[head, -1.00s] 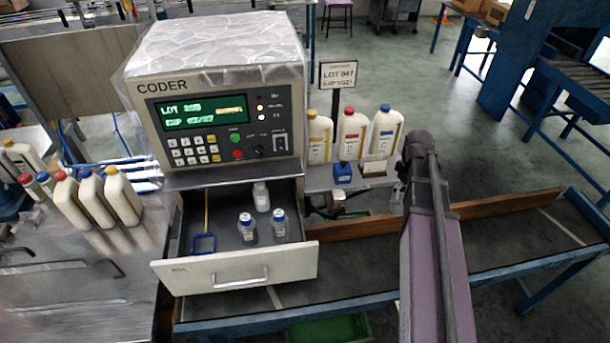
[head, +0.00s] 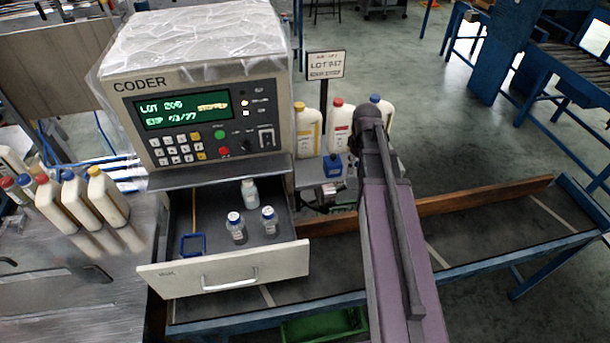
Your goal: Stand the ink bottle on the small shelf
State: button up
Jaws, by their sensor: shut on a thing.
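I cannot tell which, if any, is the task's ink bottle. The small shelf (head: 308,181) juts from the coder's right side. My purple arm covers the shelf's right part.
The coder (head: 200,110) stands left of the shelf, with a sign (head: 326,65) behind. A blue-framed conveyor (head: 490,235) with a wooden rail runs below. More large bottles (head: 105,195) stand at left. A blue wire frame (head: 193,245) lies in the drawer.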

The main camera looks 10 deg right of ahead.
jog(key=shift+d, duration=0.2)
jog(key=w+a+f+b, duration=0.3)
jog(key=w+a, duration=1)
jog(key=a, duration=0.1)
jog(key=shift+w, duration=0.35)
jog(key=shift+f, duration=0.1)
dwell(0.4)
notch_tip(320, 180, down, 4)
jog(key=b, duration=0.4)
jog(key=shift+w+a, duration=0.15)
